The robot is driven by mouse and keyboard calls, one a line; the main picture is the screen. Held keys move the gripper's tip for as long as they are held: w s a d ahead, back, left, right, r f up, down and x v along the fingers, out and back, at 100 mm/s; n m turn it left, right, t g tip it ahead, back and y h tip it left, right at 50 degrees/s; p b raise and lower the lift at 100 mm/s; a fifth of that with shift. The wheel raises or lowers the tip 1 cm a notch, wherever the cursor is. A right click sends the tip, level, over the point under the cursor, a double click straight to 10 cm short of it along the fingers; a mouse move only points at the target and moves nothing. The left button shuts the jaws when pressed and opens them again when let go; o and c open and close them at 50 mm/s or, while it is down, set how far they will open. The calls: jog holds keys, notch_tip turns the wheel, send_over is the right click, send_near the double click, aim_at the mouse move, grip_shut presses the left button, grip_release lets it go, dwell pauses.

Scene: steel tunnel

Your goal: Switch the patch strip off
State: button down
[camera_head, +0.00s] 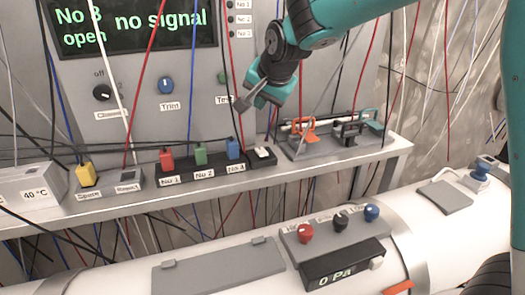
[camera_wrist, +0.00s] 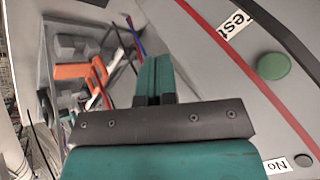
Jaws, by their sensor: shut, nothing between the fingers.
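The patch strip (camera_head: 218,166) is a long black bar on the grey shelf in the head view. Red, green and blue plugs stand in it over labels, No 1 and No 2 among them. A small white rocker switch (camera_head: 262,153) sits at its right end; its position is too small to tell. My gripper (camera_head: 246,103) is above the strip's right part, apart from it, in front of the grey panel. In the wrist view its teal fingers (camera_wrist: 155,78) are together and empty. I cannot make out the strip in the wrist view.
Many thin cables hang around the shelf. A tool rack with an orange clamp (camera_head: 301,130) stands right of the strip. A yellow plug (camera_head: 86,174) stands left. Above is a panel with knobs and a "No 3 open, no signal" display (camera_head: 130,22). A white cylinder (camera_head: 220,268) lies below.

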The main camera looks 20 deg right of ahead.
aim_at(264, 151)
jog(key=f+b, duration=0.2)
jog(key=f, duration=0.1)
jog(key=s+f+b, duration=0.1)
jog(key=f+b, duration=0.1)
jog(key=f, duration=0.1)
jog(key=f+b, duration=0.2)
jog(key=b, duration=0.1)
jog(key=shift+s+f, duration=0.15)
jog(key=shift+f, duration=0.25)
dwell(1.8)
jog(key=shift+f+b, duration=0.35)
jog(key=shift+b, duration=0.05)
jog(key=shift+s+f, duration=0.15)
jog(key=shift+f, duration=0.15)
dwell(0.5)
jog(key=shift+w+r, duration=0.2)
jog(key=shift+r, duration=0.4)
